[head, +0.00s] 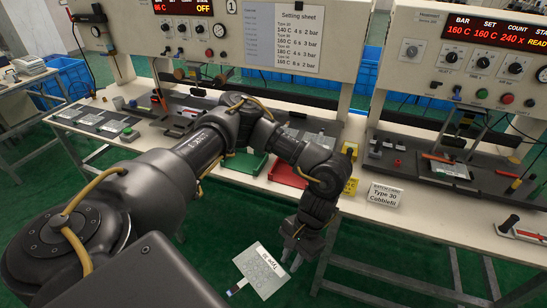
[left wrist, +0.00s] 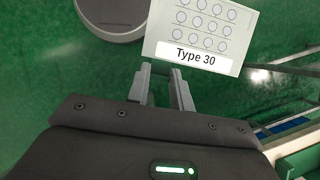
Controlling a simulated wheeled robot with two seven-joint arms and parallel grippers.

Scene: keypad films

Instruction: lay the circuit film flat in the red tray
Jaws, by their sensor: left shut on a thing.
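The circuit film (head: 260,272) is a pale sheet with rows of round key marks and a dark-tipped tail at its lower left. In the left wrist view the film (left wrist: 192,20) shows its "Type 30" label. My left gripper (head: 291,257) is shut on the film's edge and holds it over the green floor, in front of the bench. The gripper also shows in the left wrist view (left wrist: 162,72). The red tray (head: 283,176) lies on the bench, above and behind the gripper, partly hidden by my left arm. My right gripper is not in view.
A green tray (head: 242,166) sits left of the red one. Two control machines rise behind. The bench's front edge lies between film and tray.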

